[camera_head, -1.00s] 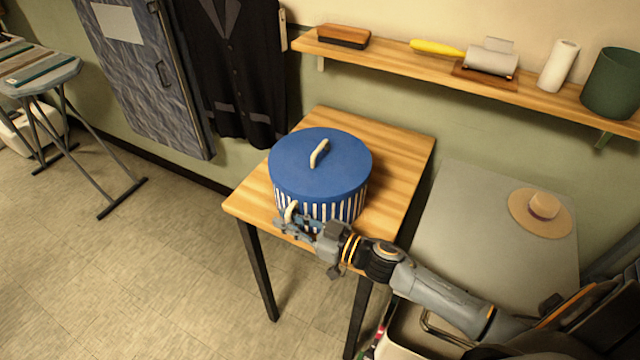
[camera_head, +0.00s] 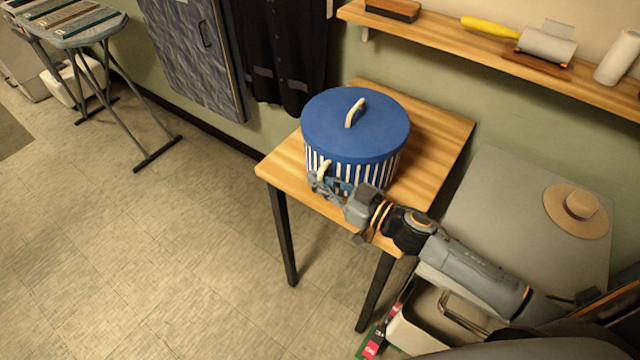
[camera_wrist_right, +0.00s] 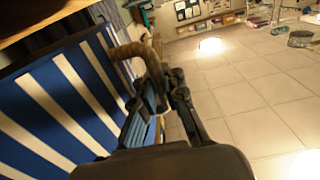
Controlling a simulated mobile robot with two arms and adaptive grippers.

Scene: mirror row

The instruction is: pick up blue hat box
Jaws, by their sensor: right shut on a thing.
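The blue hat box (camera_head: 355,130) is round, with a blue lid, a cream handle on top and blue and white striped sides. It appears upright on the wooden table (camera_head: 435,135), near its front left part. My right gripper (camera_head: 324,184) is at the box's front side, shut on the cream side handle. The right wrist view shows the curved handle (camera_wrist_right: 128,50) at my right gripper's fingers (camera_wrist_right: 165,85), beside the striped wall (camera_wrist_right: 60,95). The far side of the box is hidden. My left gripper is not in view.
A grey surface with a straw hat (camera_head: 577,208) lies right of the table. A wall shelf (camera_head: 440,40) holds a brush, a yellow-handled tool and a white roll.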

